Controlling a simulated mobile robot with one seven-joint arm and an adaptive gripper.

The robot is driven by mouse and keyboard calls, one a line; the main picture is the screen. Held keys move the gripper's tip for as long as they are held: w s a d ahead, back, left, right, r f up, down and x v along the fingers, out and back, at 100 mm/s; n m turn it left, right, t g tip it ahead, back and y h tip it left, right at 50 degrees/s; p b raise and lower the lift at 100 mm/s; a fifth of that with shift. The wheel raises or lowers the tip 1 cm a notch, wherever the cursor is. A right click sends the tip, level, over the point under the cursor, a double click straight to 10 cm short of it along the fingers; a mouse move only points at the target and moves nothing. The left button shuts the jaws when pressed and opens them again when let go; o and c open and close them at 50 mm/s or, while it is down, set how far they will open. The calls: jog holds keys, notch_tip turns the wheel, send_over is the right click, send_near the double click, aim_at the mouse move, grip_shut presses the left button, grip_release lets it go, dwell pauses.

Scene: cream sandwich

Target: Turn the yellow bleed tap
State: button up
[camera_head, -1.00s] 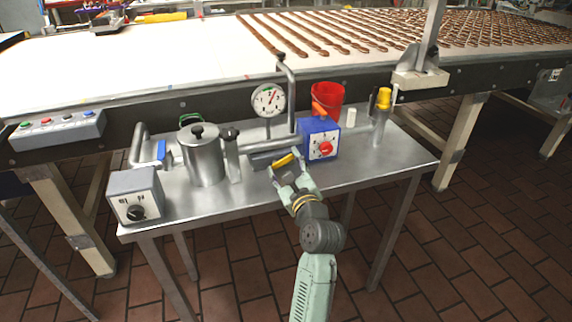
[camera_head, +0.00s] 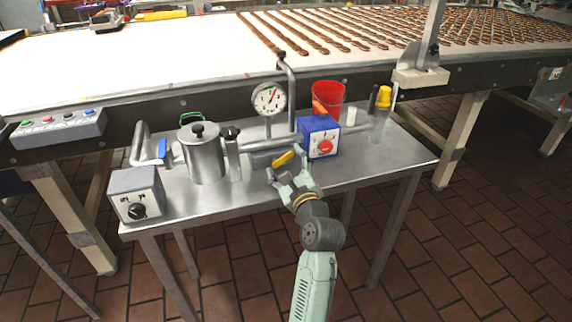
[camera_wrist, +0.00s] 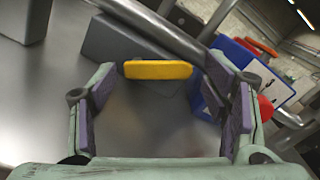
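The yellow bleed tap (camera_head: 283,158) is a short flat bar on the low pipe above the metal table. In the wrist view the yellow tap (camera_wrist: 158,69) lies nearly level across the picture, in front of a grey block. My gripper (camera_head: 289,175) is open just in front of the tap. In the wrist view my gripper's two purple-padded fingers (camera_wrist: 163,108) stand wide apart, with the tap beyond and between their tips. I see no contact with the tap.
A blue box with a red knob (camera_head: 321,138) stands close on the right of my gripper; it shows near the right finger in the wrist view (camera_wrist: 250,75). A steel pot (camera_head: 205,158), gauge (camera_head: 268,98) and grey switch box (camera_head: 136,194) stand on the table (camera_head: 240,208). Its front strip is bare.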

jog(key=shift+o, duration=0.2)
dwell(0.3)
jog(key=shift+f, duration=0.1)
jog(key=shift+f+m+b, duration=0.25)
jog(key=shift+m+b, duration=0.25)
jog(key=shift+m, duration=0.3)
jog(key=m+b, duration=0.1)
jog(key=m, duration=0.1)
jog(key=f+m+b, duration=0.1)
jog(key=m+b, duration=0.1)
jog(key=shift+d+m, duration=0.1)
jog(key=shift+m, duration=0.2)
jog(key=v, duration=1)
jog(key=s+a+r+n+y, duration=0.3)
jog(key=a+r+n+y, duration=0.1)
jog(key=a+r+n, duration=0.4)
jog(key=s+a+r+n+t+y+p, duration=0.1)
jog(key=s+a+r+n+y, duration=0.2)
jog(key=a+r+n, duration=0.5)
jog(key=s+a+r+n+y, duration=0.3)
jog(key=a+r+n+y, duration=0.1)
jog(key=a+r+n, duration=0.4)
jog(key=shift+a+r+t+y, duration=0.35)
jog(key=shift+a+r, duration=0.6)
jog(key=shift+r, duration=0.45)
jog(key=shift+c, duration=0.4)
